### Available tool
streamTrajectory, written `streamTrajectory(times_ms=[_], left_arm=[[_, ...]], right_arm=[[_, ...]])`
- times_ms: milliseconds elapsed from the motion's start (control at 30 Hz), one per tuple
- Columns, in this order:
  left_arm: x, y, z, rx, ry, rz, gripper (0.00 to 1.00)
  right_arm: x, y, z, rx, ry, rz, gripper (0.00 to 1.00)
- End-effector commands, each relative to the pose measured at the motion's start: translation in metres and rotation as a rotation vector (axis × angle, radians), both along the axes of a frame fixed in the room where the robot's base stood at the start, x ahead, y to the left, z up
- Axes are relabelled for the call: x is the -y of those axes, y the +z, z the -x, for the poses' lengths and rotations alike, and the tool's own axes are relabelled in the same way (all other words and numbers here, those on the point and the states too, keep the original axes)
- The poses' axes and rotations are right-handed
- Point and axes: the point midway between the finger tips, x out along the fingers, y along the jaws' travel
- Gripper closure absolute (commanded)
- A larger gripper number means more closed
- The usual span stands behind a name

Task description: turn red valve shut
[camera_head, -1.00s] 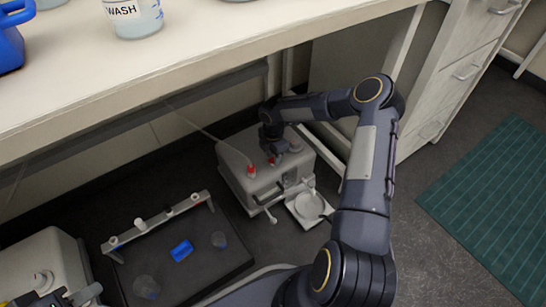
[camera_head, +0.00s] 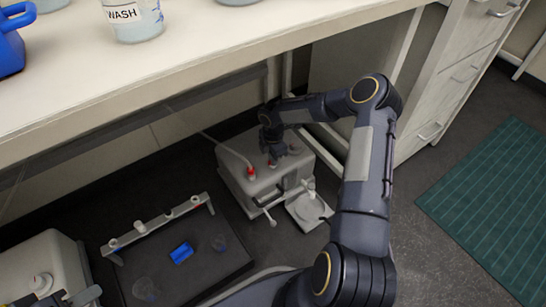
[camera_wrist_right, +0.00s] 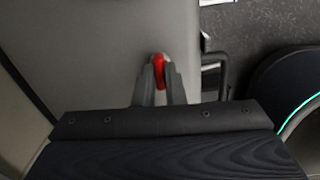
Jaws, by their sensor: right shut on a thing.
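The red valve (camera_wrist_right: 158,72) is a small red handle on top of a grey-white box unit (camera_head: 240,183) on the floor under the bench. My right gripper (camera_wrist_right: 158,88) is shut on the red valve, with its fingers on either side of it in the right wrist view. In the head view the right gripper (camera_head: 274,156) reaches down onto the box top and hides most of the valve. A second red fitting (camera_head: 251,172) with a thin tube sits on the box's left part.
A white bench (camera_head: 200,70) overhangs the box, with a wash bottle on it. A dark tray (camera_head: 190,275) with a blue piece (camera_head: 181,253) and clear vessels lies left of the box. A small white plate (camera_head: 308,209) is in front. A drawer cabinet (camera_head: 455,75) stands right.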

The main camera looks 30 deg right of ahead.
Motion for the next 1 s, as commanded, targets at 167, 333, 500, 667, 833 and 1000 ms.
streamTrajectory(times_ms=[167, 333, 500, 667, 833, 1000], left_arm=[[0.0, 0.0023, 0.0001, 0.0, 0.0, 0.0, 0.64], [0.0, 0.0041, 0.0, 0.0, 0.0, 0.0, 0.64], [0.0, 0.0055, 0.0, 0.0, 0.0, 0.0, 0.64], [0.0, 0.0064, 0.0, 0.0, 0.0, 0.0, 0.64], [0.0, 0.0074, 0.0001, 0.0, 0.0, 0.0, 0.64], [0.0, 0.0081, 0.0, 0.0, 0.0, 0.0, 0.64]], right_arm=[[0.0001, 0.0013, -0.0004, 0.001, -0.121, 0.002, 1.0], [0.0002, 0.0012, -0.0005, 0.002, -0.275, 0.003, 1.0], [-0.0001, 0.001, -0.0007, 0.002, -0.438, 0.002, 1.0], [0.0, 0.0007, -0.0006, 0.002, -0.589, 0.001, 1.0], [-0.0002, 0.0006, -0.0007, 0.003, -0.752, 0.001, 1.0], [0.0, 0.0006, -0.0007, 0.004, -0.914, 0.0, 1.0]])
